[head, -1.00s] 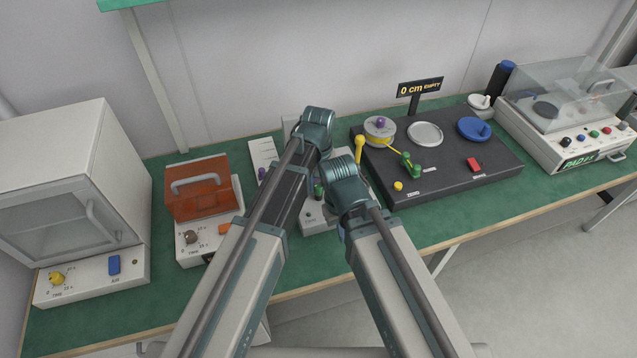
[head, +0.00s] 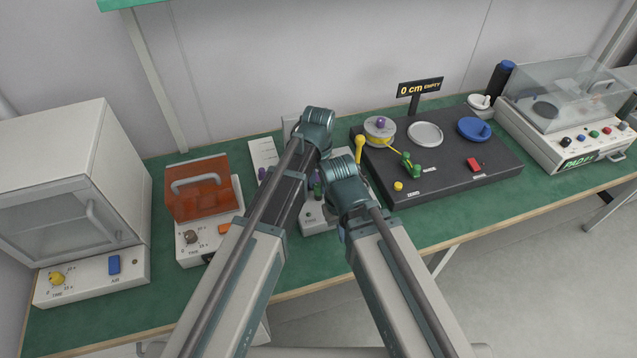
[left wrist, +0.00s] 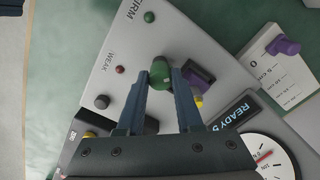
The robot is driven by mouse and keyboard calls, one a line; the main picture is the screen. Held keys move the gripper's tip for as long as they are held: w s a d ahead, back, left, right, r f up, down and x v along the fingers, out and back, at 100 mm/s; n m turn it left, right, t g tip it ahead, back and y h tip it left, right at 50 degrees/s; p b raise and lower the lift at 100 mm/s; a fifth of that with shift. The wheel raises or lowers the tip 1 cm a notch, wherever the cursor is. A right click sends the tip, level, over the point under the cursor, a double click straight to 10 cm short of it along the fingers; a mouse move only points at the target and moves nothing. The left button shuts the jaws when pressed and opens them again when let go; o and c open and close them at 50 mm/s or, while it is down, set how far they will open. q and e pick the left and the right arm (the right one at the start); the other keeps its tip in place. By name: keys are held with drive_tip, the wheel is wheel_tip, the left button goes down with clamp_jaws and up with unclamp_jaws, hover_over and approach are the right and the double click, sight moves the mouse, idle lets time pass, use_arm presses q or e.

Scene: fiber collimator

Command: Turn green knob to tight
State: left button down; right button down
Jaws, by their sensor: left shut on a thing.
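The green knob (left wrist: 159,72) stands on a white panel with printed words FIRM and WEAK, seen in the left wrist view. My left gripper (left wrist: 161,77) has its two fingers closed on the knob's sides. A white mark shows on the knob. In the head view the knob (head: 318,190) is small and partly hidden by my arm, and my left gripper's fingers are hidden there. The word tight is not readable in these frames. No fingers of my right gripper show.
On the same panel are a red dot (left wrist: 120,69), a green button (left wrist: 149,17), a grey knob (left wrist: 101,102) and a purple part (left wrist: 196,78). In the head view, an orange box (head: 198,188) stands left and a black device (head: 450,185) right.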

sight(319, 185)
use_arm(q)
drive_tip(key=shift+m, duration=0.3)
drive_tip(key=c, duration=0.6)
unclamp_jaws()
drive_tip(key=shift+o, duration=0.2)
wheel_tip(319, 185, up, 14)
drive_tip(key=p, duration=1.3)
drive_tip(key=shift+p, duration=0.4)
drive_tip(key=shift+f, duration=0.15)
